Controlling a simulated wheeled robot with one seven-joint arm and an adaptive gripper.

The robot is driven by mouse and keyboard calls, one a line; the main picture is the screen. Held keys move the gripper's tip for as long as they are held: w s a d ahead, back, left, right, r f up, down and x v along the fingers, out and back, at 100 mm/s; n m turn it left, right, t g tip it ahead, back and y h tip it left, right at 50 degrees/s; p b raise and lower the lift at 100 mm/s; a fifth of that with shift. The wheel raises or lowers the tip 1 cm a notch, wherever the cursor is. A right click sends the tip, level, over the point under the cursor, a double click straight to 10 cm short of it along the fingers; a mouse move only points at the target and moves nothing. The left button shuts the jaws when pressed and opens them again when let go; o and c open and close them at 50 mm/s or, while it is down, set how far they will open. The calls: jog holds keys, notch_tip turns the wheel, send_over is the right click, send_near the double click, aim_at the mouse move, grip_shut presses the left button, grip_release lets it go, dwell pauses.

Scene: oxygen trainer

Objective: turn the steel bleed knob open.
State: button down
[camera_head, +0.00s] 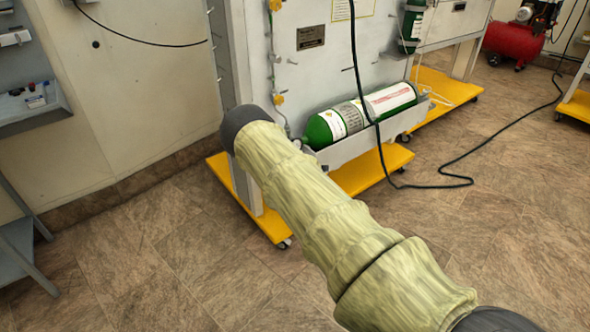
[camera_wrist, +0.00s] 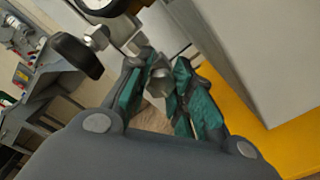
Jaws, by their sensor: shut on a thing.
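The steel bleed knob (camera_wrist: 160,79) is a small grey metal piece between my fingertips in the wrist view. My gripper (camera_wrist: 165,86) has two dark fingers with teal pads, and they are shut on the knob from both sides. The fingers cover part of the knob, so its turn position cannot be told. In the head view my arm's sleeve hides the gripper and the knob.
A black handle (camera_wrist: 76,56) on a metal fitting and a round gauge (camera_wrist: 98,6) sit close by. A green cylinder (camera_head: 345,122) lies on a panel stand with a yellow base (camera_head: 372,170). A dark hose (camera_head: 440,184) crosses the floor. Open floor lies at left.

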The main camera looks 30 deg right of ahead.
jog(key=shift+a+f+n, duration=0.1)
jog(key=shift+n, duration=0.55)
jog(key=shift+a+f+n, duration=0.1)
jog(key=shift+n, duration=0.55)
jog(key=c, duration=1.2)
grip_release()
jog(key=shift+d, duration=0.15)
jog(key=shift+r, duration=0.1)
jog(key=shift+s, duration=0.15)
jog(key=s+d, duration=0.1)
jog(key=s, duration=1)
jog(key=shift+s, duration=0.4)
